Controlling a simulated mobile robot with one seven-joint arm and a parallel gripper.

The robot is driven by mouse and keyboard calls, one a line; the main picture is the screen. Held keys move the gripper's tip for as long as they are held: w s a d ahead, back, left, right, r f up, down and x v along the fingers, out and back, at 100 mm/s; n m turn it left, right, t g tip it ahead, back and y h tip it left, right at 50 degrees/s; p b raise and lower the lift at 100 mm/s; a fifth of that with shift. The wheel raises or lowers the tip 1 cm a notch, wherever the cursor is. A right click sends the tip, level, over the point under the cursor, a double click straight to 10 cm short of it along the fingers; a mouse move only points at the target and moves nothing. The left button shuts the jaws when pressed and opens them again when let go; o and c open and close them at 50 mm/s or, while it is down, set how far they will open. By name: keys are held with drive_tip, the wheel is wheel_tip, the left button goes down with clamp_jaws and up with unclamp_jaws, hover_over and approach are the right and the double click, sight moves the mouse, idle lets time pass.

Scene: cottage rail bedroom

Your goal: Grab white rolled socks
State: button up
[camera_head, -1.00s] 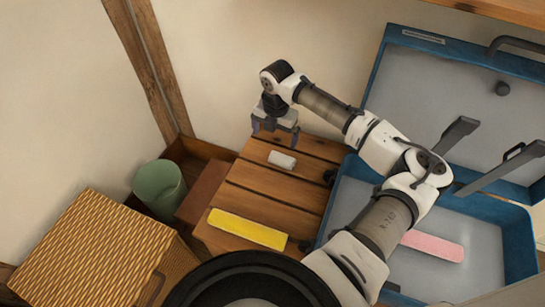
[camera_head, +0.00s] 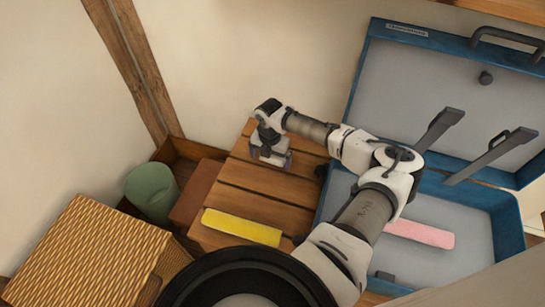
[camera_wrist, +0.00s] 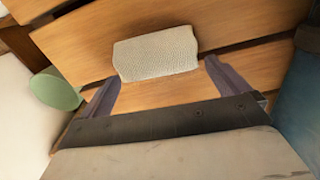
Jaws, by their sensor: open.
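The white rolled socks (camera_wrist: 156,54) lie on the slatted wooden surface (camera_head: 252,197). In the wrist view they are a small, pale, ribbed roll lying just beyond and between my fingertips. In the head view my gripper hides most or all of them. My gripper (camera_head: 268,157) points down over the back part of the slats. In the wrist view my gripper (camera_wrist: 160,82) has its two fingers spread wide, with nothing between them. Whether the fingertips touch the wood is hard to tell.
A yellow roll (camera_head: 242,228) lies at the slats' front. An open blue case (camera_head: 508,228) with a pink roll (camera_head: 420,234) stands to the right. A green bin (camera_head: 150,190) and a woven basket (camera_head: 85,255) are to the left. The wall is close behind.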

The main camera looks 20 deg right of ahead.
drive_tip(key=shift+f, duration=0.75)
drive_tip(key=c, duration=1)
drive_tip(key=shift+r, duration=0.1)
